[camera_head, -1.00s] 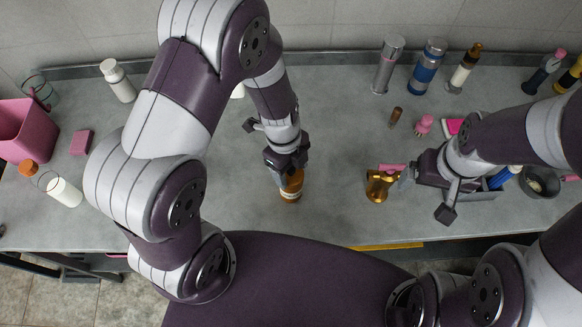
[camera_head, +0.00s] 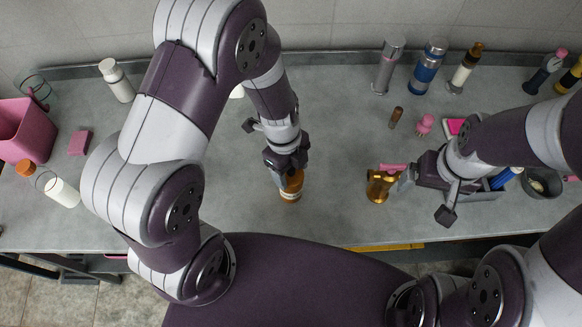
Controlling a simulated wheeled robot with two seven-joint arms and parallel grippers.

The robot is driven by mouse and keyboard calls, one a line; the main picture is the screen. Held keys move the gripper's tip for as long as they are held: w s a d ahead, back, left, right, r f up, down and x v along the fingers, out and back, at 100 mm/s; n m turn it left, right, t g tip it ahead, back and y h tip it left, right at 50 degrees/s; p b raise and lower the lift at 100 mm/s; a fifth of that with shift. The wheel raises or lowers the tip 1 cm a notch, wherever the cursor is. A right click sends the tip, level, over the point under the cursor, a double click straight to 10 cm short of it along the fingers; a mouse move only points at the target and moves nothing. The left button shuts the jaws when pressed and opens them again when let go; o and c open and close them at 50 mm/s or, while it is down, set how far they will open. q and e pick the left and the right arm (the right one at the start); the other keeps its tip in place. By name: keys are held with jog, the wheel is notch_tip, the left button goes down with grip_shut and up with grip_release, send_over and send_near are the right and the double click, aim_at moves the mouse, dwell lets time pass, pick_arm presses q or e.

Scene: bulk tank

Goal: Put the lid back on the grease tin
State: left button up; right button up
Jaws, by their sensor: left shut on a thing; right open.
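An amber-brown cylindrical container (camera_head: 291,190) with a pale band stands on the grey counter. It may be the grease tin, but I cannot tell for certain. My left gripper (camera_head: 287,172) comes down over its top and is shut on it, hiding the top. To its right is a gold-brown container (camera_head: 379,188) with a pink part (camera_head: 393,168) at its top. My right gripper (camera_head: 405,179) is open just right of this gold container; whether they touch is unclear. I cannot make out a separate lid; it may be hidden by the grippers.
A grey tray (camera_head: 487,193) and a dark bowl (camera_head: 541,182) lie beyond my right gripper. Several bottles, including a blue one (camera_head: 428,68), stand at the back right. A pink bin (camera_head: 24,130) and white bottles are at the left. The counter between the two containers is clear.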

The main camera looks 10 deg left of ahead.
pick_arm(q)
jog(key=shift+b, duration=0.35)
dwell(0.5)
jog(key=o, duration=1.2)
jog(key=shift+r+p, duration=2.45)
jog(key=shift+r, duration=1.05)
grip_shut()
jog(key=shift+f, duration=0.1)
